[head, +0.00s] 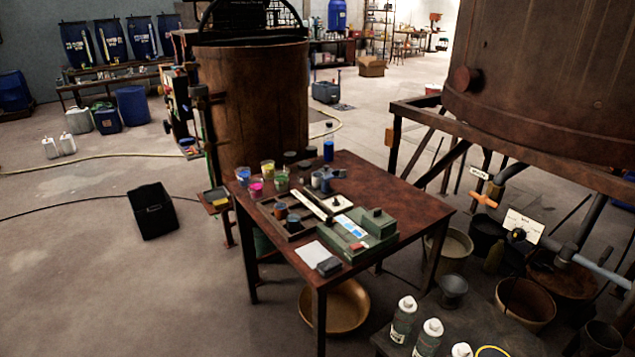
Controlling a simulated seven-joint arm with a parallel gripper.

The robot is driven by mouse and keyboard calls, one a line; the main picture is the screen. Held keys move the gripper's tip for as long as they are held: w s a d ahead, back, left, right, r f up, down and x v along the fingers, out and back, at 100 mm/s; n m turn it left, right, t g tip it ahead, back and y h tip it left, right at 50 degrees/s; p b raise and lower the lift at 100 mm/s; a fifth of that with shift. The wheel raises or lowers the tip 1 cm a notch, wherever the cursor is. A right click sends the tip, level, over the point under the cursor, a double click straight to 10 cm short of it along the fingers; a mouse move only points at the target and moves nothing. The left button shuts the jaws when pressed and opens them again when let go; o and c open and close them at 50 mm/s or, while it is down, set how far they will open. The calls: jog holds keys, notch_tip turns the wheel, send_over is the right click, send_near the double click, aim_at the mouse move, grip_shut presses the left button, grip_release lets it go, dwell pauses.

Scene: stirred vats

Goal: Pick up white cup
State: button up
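A small white cup (316,181) appears to stand on the brown table (405,190), near the middle of its far half. It is too small in the picture to make out its details. A dark blue-grey object stands close on its right, and cups with coloured contents stand to its left. My gripper is not in view.
Cups with blue (243,175), yellow (267,167), pink (256,189) and green (281,180) contents stand at the table's left. A green device (362,232) and a blue cylinder (328,151) are also on it. A rusty vat (252,110) stands behind; the table's right side is bare.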

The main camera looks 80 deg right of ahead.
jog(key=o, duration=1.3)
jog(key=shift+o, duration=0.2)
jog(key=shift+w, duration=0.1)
